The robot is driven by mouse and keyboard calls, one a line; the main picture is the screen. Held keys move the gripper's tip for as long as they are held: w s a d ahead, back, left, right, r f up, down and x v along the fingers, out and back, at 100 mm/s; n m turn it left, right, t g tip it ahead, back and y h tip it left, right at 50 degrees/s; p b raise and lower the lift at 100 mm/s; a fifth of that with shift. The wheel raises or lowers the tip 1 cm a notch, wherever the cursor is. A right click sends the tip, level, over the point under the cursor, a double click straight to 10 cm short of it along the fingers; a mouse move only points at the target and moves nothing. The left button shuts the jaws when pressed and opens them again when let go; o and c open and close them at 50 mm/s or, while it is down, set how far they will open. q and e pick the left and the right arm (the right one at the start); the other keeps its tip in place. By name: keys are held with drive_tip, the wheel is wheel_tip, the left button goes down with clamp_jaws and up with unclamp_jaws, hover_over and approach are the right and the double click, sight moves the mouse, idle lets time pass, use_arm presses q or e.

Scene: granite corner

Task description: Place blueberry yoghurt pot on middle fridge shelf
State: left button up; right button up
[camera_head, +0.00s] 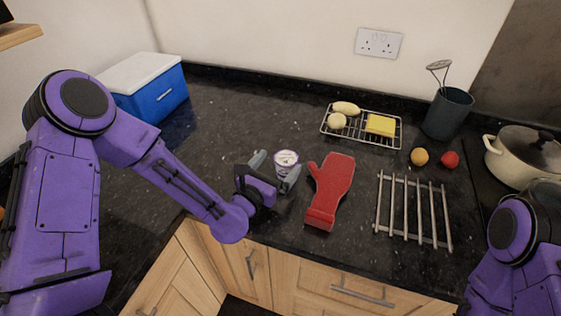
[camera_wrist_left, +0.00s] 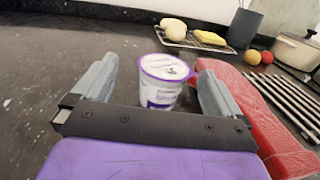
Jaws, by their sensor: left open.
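The yoghurt pot (camera_head: 286,161) is white with a purple rim and label. It stands upright on the dark granite worktop, left of the red oven glove. My left gripper (camera_head: 274,167) is open, with its fingers on either side of the pot. In the left wrist view the pot (camera_wrist_left: 164,82) stands between the spread grey fingers, near their tips, and no firm contact shows. My right arm shows at the lower right, but its gripper is out of the picture. No fridge or fridge shelf shows.
A red oven glove (camera_head: 330,190) lies close right of the pot. Beyond it are a metal rack (camera_head: 410,240), a wire rack with food (camera_head: 343,133), two round fruits, a utensil pot (camera_head: 447,114) and a cream pan (camera_head: 515,160). A blue cool box (camera_head: 150,95) stands back left.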

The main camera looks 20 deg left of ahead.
sight(287, 156)
use_arm(q)
drive_tip(key=x, duration=0.1)
drive_tip(key=p+x, duration=0.1)
drive_tip(key=x, duration=0.2)
drive_tip(key=shift+d+p, duration=0.3)
drive_tip(key=shift+p, duration=0.1)
drive_tip(key=shift+w+d, duration=0.2)
drive_tip(key=shift+w, duration=0.15)
drive_tip(key=shift+a, duration=0.1)
drive_tip(key=shift+s+a, duration=0.1)
drive_tip(key=shift+s, duration=0.05)
drive_tip(key=c, duration=1.3)
